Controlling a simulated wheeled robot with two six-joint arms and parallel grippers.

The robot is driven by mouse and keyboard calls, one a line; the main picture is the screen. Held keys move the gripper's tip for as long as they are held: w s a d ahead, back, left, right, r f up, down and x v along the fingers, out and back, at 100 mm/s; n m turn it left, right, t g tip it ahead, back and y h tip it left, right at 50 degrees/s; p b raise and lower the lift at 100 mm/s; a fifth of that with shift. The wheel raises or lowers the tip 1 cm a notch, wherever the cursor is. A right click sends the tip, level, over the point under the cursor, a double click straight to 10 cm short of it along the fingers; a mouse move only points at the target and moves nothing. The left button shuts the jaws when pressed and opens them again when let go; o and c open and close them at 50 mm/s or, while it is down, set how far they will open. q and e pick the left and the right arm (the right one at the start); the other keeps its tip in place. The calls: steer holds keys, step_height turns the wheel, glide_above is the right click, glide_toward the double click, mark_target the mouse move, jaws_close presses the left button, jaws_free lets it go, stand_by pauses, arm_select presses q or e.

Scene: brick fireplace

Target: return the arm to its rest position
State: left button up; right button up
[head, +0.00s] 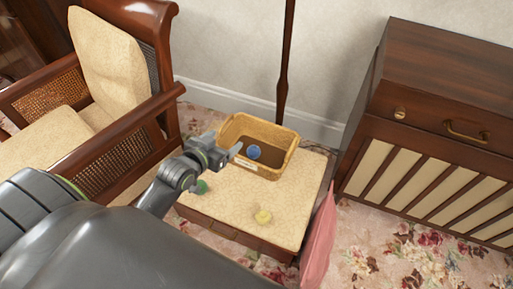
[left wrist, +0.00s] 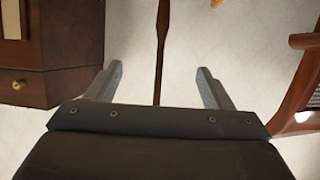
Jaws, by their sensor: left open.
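My left gripper (head: 229,154) is above the left part of a cushioned stool, near the near-left side of a yellow-brown basket. In the left wrist view its two fingers (left wrist: 160,86) are spread apart with nothing between them. That view looks toward the wall, a dark pole, a cabinet and part of the armchair. My left arm comes in from the lower left of the head view. My right gripper does not show.
The basket (head: 284,134) on the stool (head: 230,213) holds a blue ball (head: 253,152). An armchair (head: 112,68) stands left, a cabinet (head: 440,110) right, a pole (head: 286,60) behind, pink cloth (head: 319,240) beside.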

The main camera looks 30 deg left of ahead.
arm_select(q)
steer(key=shift+s+f, duration=0.1)
stand_by(0.4)
steer(key=s+d+f+n+g+y, duration=0.1)
steer(key=s+f+g, duration=0.4)
steer(key=s+f, duration=0.65)
steer(key=s+f+n+g, duration=0.1)
steer(key=s+f+g, duration=0.4)
steer(key=s+f, duration=0.7)
steer(key=s+d+f+g, duration=0.3)
steer(key=s+f, duration=0.3)
steer(key=f, duration=0.1)
steer(key=s+a+r+m+p, duration=0.1)
steer(key=s+a+r+p, duration=0.1)
steer(key=s+p, duration=0.7)
steer(key=p, duration=0.7)
steer(key=shift+a+r+t, duration=0.15)
steer(key=shift+a+t, duration=0.1)
steer(key=shift+t, duration=0.05)
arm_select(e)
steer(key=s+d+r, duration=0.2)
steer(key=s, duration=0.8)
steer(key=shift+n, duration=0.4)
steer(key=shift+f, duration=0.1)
